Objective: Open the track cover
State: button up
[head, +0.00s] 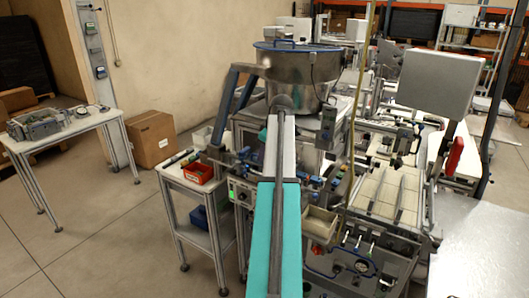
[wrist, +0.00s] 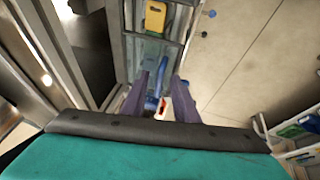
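I cannot pick out the track cover with certainty in either view. In the head view, the machine has a large metal bowl (head: 297,75) with a blue rim and a blue handle on top. My teal and grey arm reaches towards this machine and covers its middle part. My gripper (wrist: 168,76) shows in the wrist view as two dark purple fingers, set apart with a gap between them. Nothing is visibly held. A blue part and a small red and white item show beyond the gap. My gripper is hidden in the head view.
A side table (head: 180,178) with a red bin (head: 198,172) stands left of the machine. A workbench (head: 62,137) and a cardboard box (head: 152,139) are further left. A grey panel (head: 437,83) stands at the right. Open floor (head: 105,215) lies at the left.

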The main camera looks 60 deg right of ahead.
jog(key=shift+c, duration=0.4)
grip_shut()
dwell(0.9)
